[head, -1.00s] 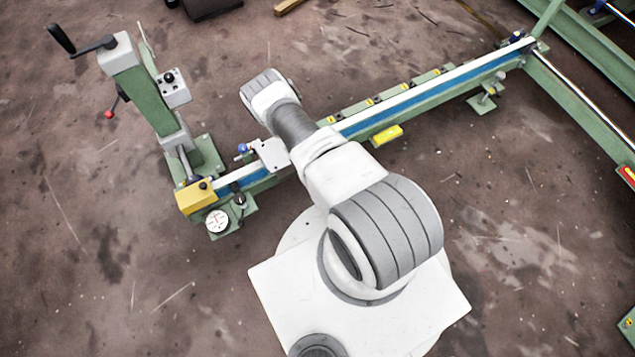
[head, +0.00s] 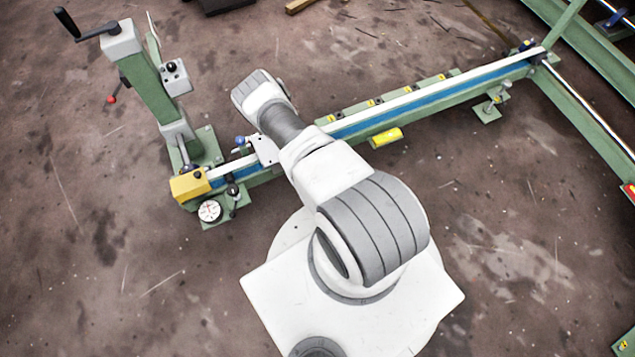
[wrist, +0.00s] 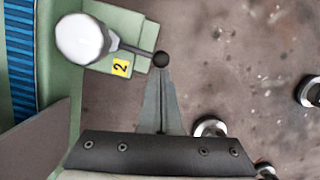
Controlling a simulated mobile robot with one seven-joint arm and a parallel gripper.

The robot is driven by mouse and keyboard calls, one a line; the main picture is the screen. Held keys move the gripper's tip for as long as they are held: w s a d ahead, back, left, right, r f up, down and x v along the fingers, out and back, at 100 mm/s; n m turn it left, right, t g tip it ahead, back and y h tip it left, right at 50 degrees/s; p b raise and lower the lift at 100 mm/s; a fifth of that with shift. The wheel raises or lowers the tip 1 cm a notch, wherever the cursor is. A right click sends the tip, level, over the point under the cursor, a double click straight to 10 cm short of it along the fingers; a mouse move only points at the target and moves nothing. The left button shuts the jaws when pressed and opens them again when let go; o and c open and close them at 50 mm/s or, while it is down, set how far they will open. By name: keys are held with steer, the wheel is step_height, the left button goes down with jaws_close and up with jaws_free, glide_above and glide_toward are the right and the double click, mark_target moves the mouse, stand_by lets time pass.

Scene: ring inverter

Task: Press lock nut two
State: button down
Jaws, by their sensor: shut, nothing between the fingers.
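In the wrist view, a yellow label marked 2 (wrist: 120,67) sits on a green plate. Beside it is a lock nut with a pale round head (wrist: 80,39) and a dark lever ending in a black ball (wrist: 161,60). My gripper (wrist: 160,80) is shut and empty. Its fingertips are at the black ball in the picture; I cannot tell whether they touch it. In the head view, my arm hides the gripper and this lock nut.
The green rail with a blue strip (head: 435,102) runs across the head view. A green post with a crank (head: 150,95) and a yellow block (head: 190,185) stand at its left end. In the wrist view, a round metal piece (wrist: 210,130) lies right of the fingers. Open floor surrounds the rail.

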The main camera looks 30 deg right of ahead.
steer(key=shift+s+d+n+t+b, duration=0.1)
steer(key=shift+s+d+n+t, duration=0.1)
steer(key=shift+d+n, duration=0.4)
steer(key=shift+s+d+n+t+b, duration=0.15)
steer(key=shift+d+n, duration=0.25)
steer(key=shift+d, duration=0.4)
steer(key=shift+s+d+n+t+b, duration=0.1)
steer(key=shift+s+d+n, duration=0.1)
steer(key=shift+d+n, duration=0.4)
steer(key=shift+d, duration=0.15)
steer(key=shift+r, duration=0.1)
